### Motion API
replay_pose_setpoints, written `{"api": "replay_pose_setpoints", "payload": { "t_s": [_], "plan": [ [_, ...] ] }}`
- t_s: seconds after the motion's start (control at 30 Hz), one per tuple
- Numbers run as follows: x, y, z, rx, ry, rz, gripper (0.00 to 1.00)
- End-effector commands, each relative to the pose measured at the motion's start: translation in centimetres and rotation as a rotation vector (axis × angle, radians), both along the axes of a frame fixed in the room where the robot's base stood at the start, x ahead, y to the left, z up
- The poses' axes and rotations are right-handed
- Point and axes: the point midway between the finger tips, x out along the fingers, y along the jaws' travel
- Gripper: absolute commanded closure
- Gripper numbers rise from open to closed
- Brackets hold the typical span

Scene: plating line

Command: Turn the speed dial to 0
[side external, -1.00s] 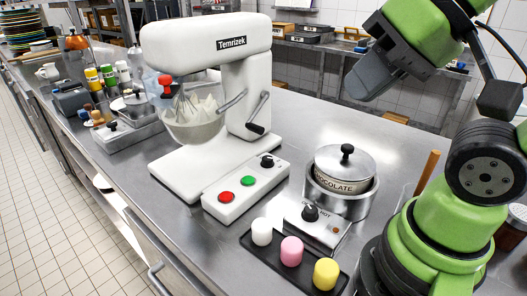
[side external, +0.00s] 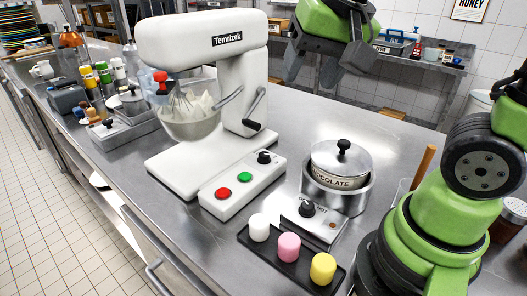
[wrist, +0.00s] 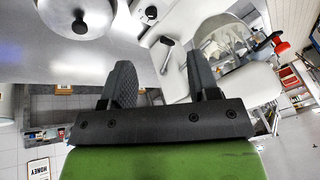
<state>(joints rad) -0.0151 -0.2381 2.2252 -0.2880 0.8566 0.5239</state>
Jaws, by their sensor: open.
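The speed dial (side external: 264,157) is a black knob at the far end of the white mixer's control strip, past the red button (side external: 223,193) and green button (side external: 245,177). Its setting is too small to read. The white mixer (side external: 205,37) holds a bowl (side external: 192,122) of pale cream with a whisk in it. My gripper (side external: 325,62) is open and empty, high above the counter, up and to the right of the dial. In the wrist view, my open gripper (wrist: 160,75) shows both dark fingers apart, and a black knob that looks like the dial (wrist: 151,12) is near the top edge.
A chocolate pot (side external: 340,180) with a lid stands right of the mixer. A second black knob sits on a small box (side external: 318,226) in front of it. A dark tray (side external: 290,268) holds white, pink and yellow pieces. The counter behind the pot is clear.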

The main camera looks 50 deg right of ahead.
Motion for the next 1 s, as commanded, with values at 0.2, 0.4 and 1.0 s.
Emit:
{"api": "replay_pose_setpoints", "payload": {
  "t_s": [0.2,0.4,1.0],
  "plan": [
    [6.7,-2.0,-4.8,-0.068,0.118,-0.235,0.45],
    [11.3,-3.3,-10.7,-0.134,0.16,-0.41,0.45],
    [14.1,-5.7,-19.8,-0.179,0.17,-0.528,0.45]
  ]
}}
